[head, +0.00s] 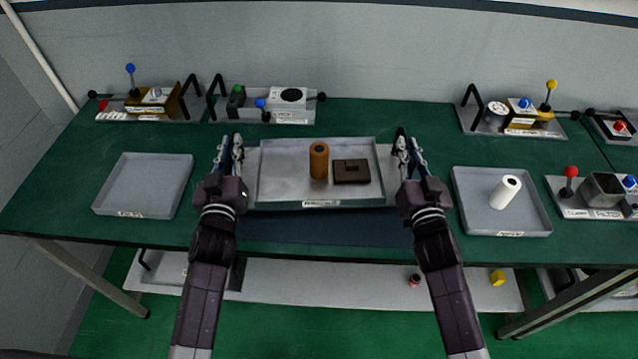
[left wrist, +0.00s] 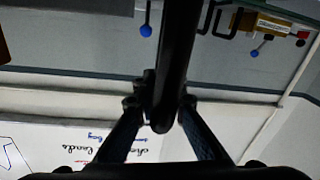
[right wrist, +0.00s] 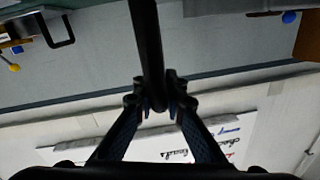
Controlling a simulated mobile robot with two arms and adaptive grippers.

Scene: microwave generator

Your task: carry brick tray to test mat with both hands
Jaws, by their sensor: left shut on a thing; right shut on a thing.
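The brick tray (head: 280,190), a shallow grey metal tray with a front label, is level at the middle of the green table in the head view. A brown cylinder (head: 319,161) stands in it beside a flat dark brown block (head: 351,171). My left gripper (head: 231,150) is at its left end, shut on a dark bar that looks like its handle (left wrist: 175,50). My right gripper (head: 402,150) is at its right end, shut on a similar dark bar (right wrist: 150,50). A dark blue mat (head: 320,230) shows in front of the tray; the tray may hide part of it.
An empty grey tray (head: 145,185) lies on the left, and a grey tray (head: 480,205) with a white roll (head: 505,191) on the right. Devices with knobs and handles (head: 288,98) line the back. A lower shelf (head: 340,285) runs under the table (head: 70,200).

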